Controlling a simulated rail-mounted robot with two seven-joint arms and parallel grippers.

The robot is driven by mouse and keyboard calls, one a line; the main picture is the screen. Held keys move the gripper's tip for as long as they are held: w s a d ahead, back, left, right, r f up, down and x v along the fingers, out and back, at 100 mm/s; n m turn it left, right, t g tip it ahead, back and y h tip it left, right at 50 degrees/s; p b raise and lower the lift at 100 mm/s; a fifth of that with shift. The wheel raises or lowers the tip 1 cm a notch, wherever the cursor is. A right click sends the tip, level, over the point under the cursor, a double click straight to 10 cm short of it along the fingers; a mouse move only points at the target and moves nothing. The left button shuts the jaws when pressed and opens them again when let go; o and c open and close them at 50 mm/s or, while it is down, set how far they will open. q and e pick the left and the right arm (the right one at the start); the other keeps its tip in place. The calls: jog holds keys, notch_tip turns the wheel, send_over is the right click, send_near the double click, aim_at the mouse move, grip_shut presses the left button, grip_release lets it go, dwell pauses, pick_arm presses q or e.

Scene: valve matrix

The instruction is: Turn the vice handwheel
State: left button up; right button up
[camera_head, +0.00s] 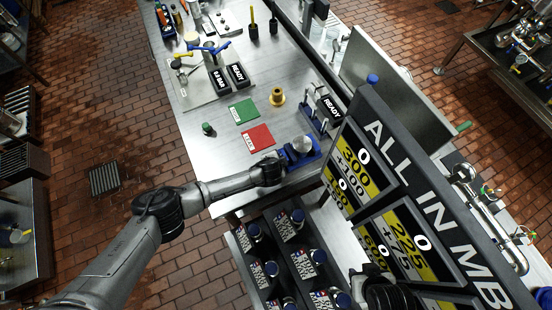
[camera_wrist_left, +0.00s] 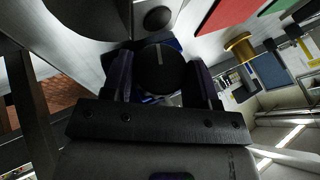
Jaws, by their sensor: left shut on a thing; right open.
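The blue vice (camera_head: 307,158) sits near the edge of the steel bench, with a round grey part on top. My left arm reaches to it from the left, and the left gripper (camera_head: 275,166) is at its near side. In the left wrist view, a dark round handwheel (camera_wrist_left: 160,70) with a pale line lies between the two fingers of my left gripper (camera_wrist_left: 161,82). The gripper is shut on it, and blue vice parts show behind. My right gripper (camera_head: 385,294) is a dark shape at the bottom edge, apart from the vice; its fingers are hard to make out.
A red card (camera_head: 257,138), a green card (camera_head: 243,111) and a brass flanged part (camera_head: 277,97) lie on the bench. A large scoreboard (camera_head: 400,190) stands to the right. Several black units with blue-topped knobs (camera_head: 290,222) fill the area below the vice.

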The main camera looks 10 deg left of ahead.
pick_arm(q)
jog(key=shift+s+d+f+t+y+b, duration=0.15)
jog(key=shift+t+y+b, duration=0.15)
jog(key=shift+t, duration=0.2)
jog(key=shift+a+f+t+y+b, duration=0.1)
jog(key=shift+t+y+b, duration=0.15)
jog(key=shift+t, duration=0.25)
jog(key=shift+m+t+y, duration=0.25)
jog(key=shift+m+t, duration=0.05)
jog(key=shift+r, duration=0.1)
jog(key=o, duration=0.8)
jog(key=shift+o, duration=0.7)
jog(key=shift+b, duration=0.3)
